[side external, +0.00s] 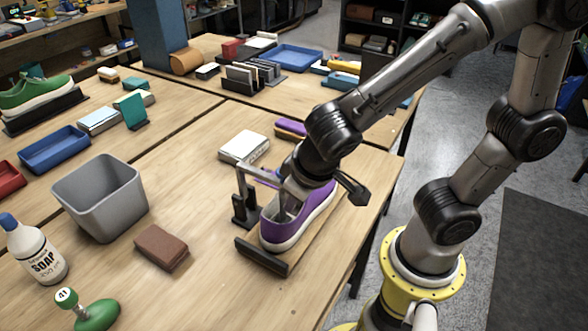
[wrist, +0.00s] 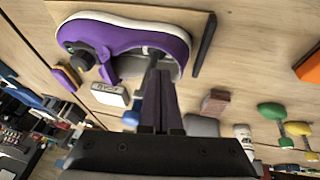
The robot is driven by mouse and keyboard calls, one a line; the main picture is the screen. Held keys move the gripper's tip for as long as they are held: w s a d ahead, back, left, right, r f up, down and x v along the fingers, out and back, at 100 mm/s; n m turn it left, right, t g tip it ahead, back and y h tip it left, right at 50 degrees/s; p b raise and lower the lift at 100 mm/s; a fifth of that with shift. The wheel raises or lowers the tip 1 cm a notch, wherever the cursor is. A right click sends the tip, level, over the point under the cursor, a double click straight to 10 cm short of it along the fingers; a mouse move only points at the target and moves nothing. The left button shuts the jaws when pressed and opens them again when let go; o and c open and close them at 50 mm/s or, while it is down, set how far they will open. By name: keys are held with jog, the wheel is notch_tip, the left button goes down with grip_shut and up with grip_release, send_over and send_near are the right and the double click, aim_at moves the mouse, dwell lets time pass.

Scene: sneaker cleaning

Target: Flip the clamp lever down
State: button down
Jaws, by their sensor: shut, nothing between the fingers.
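A purple sneaker (side external: 312,213) with a white sole sits on a low wooden stand with a dark end bar (side external: 261,257). The sneaker also shows in the wrist view (wrist: 135,37). A dark clamp (side external: 243,210) stands at the sneaker's left side, with a grey bar (side external: 241,181) rising from it; the bar's far end runs behind my wrist, so I cannot tell the lever's full position. My gripper (side external: 284,213) is shut and empty, fingers pointing down at the sneaker's opening. In the wrist view the closed fingertips (wrist: 154,62) overlap the opening; contact is unclear.
A white box (side external: 243,147) and a purple-and-orange brush (side external: 291,128) lie behind the clamp. A brown block (side external: 161,248), grey bin (side external: 101,196), soap bottle (side external: 37,251) and green-handled item (side external: 97,315) stand to the left. Bare tabletop lies in front of the stand.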

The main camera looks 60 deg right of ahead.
jog(key=v, duration=1)
jog(key=shift+d, duration=0.1)
jog(key=s+d+t+y, duration=0.1)
jog(key=s+d, duration=0.3)
jog(key=d, duration=0.7)
jog(key=shift+s+y, duration=0.4)
jog(key=shift+y, duration=0.1)
jog(key=c, duration=1.6)
grip_release()
jog(key=shift+d+r, duration=0.1)
